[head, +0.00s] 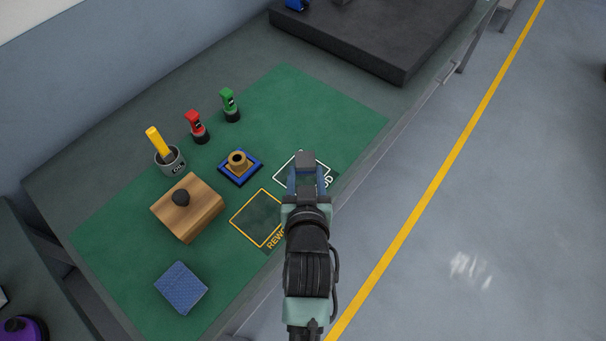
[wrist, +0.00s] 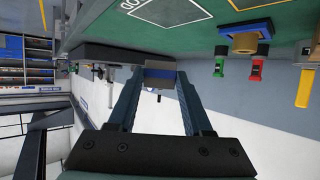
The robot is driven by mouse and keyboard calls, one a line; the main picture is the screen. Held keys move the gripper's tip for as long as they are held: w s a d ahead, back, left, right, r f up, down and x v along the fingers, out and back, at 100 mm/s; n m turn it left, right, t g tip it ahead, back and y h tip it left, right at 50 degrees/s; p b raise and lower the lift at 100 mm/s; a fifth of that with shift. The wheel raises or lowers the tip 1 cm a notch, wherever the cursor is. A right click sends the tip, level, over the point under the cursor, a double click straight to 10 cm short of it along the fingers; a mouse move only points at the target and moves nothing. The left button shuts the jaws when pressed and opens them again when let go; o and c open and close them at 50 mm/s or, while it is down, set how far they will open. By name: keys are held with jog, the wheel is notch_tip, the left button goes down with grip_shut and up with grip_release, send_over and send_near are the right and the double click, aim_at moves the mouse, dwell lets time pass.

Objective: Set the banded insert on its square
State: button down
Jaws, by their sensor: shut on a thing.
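My gripper (head: 305,167) is shut on a small dark grey block, the insert (head: 305,159). In the wrist view the insert (wrist: 160,76) sits between the fingertips and shows a bluish band. In the head view my gripper and the insert cover part of a white-outlined square (head: 283,175) on the green mat. The wrist view, with the mat at the top, shows the insert apart from the mat. A yellow-outlined square (head: 258,218), with lettering starting "REW", lies to the left, empty. The white square's lettering is partly hidden.
A brass ring-shaped piece (head: 238,158) sits on a blue-edged base. A wooden block (head: 187,208) with a black knob, a blue pad (head: 181,287), an oil cup (head: 171,162), a red-topped piece (head: 195,123) and a green-topped piece (head: 229,103) stand left. A dark slab (head: 400,62) lies behind.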

aim_at(302, 160)
jog(key=w, duration=0.1)
jog(key=w+r+b, duration=0.1)
jog(key=w+r, duration=0.1)
jog(key=shift+w+a+y, duration=0.15)
jog(key=shift+a+y, duration=0.15)
jog(key=shift+a, duration=0.1)
jog(key=f, duration=0.9)
jog(key=shift+w+f+b, duration=0.2)
jog(key=shift+f+b, duration=0.05)
jog(key=shift+b, duration=0.15)
jog(key=shift+f, duration=0.15)
jog(key=shift+c, duration=1.6)
grip_release()
jog(key=shift+s+f, duration=0.1)
jog(key=a+v, duration=0.1)
jog(key=v, duration=1.1)
jog(key=shift+d, duration=0.45)
